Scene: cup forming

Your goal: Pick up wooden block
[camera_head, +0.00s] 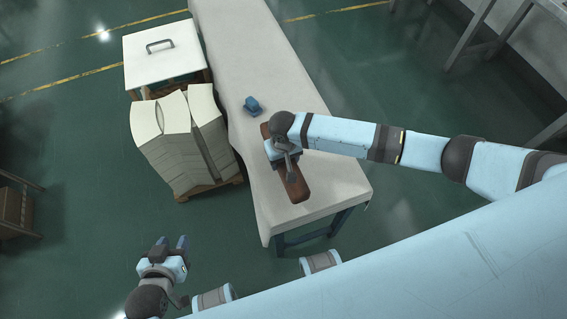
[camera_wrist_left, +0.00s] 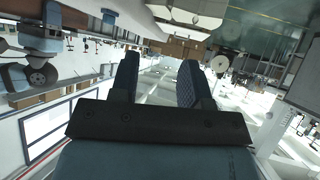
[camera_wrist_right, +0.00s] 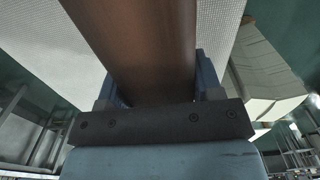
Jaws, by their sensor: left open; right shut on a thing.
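The wooden block (camera_head: 293,183) is a long reddish-brown bar at the near end of the white-topped table (camera_head: 262,62). My right gripper (camera_head: 284,150) is over its middle and hides part of it. In the right wrist view the block (camera_wrist_right: 135,45) runs between the two fingers of my right gripper (camera_wrist_right: 155,85), which is shut on it. I cannot tell whether the block touches the table. My left gripper (camera_head: 178,243) is open and empty, off the table at the lower left. Its two spread fingers also show in the left wrist view (camera_wrist_left: 160,85).
A small blue object (camera_head: 252,105) lies on the table beyond the block. Stacks of pale sheets (camera_head: 182,145) stand on a pallet left of the table. A white box with a handle (camera_head: 163,55) is behind them. The far table top is clear.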

